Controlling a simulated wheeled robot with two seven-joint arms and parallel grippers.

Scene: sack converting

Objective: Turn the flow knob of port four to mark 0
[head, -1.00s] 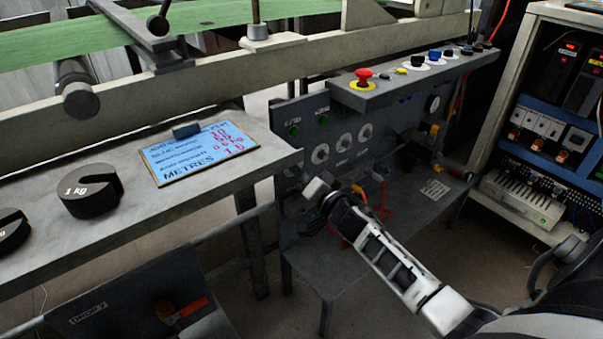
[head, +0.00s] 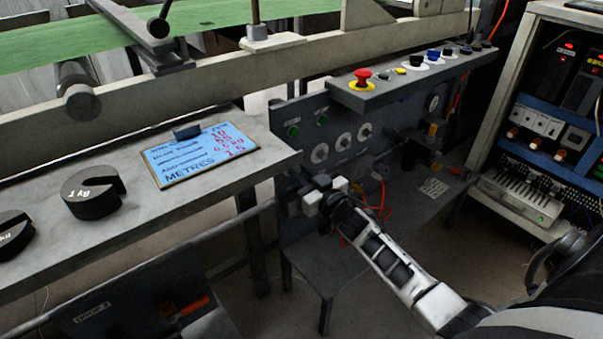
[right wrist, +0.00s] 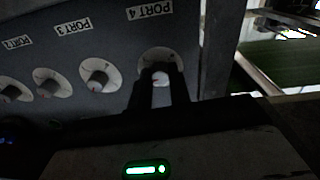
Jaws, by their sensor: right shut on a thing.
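In the right wrist view, the port four flow knob (right wrist: 160,78) sits on a pale round dial (right wrist: 158,56) under the label PORT 4 (right wrist: 150,11). The two dark fingers of my right gripper (right wrist: 161,85) stand on either side of it and are shut on it. They hide much of the dial's lower part, and I cannot read which mark the knob points to. In the head view my right gripper (head: 311,187) reaches the left part of the grey panel (head: 300,227), and the gripper hides the knob. My left gripper is not in view.
Port 3's knob (right wrist: 97,80) and port 2's knob (right wrist: 47,87) are left of the fingers. A shelf with a red emergency button (head: 363,76) juts out above the panel.

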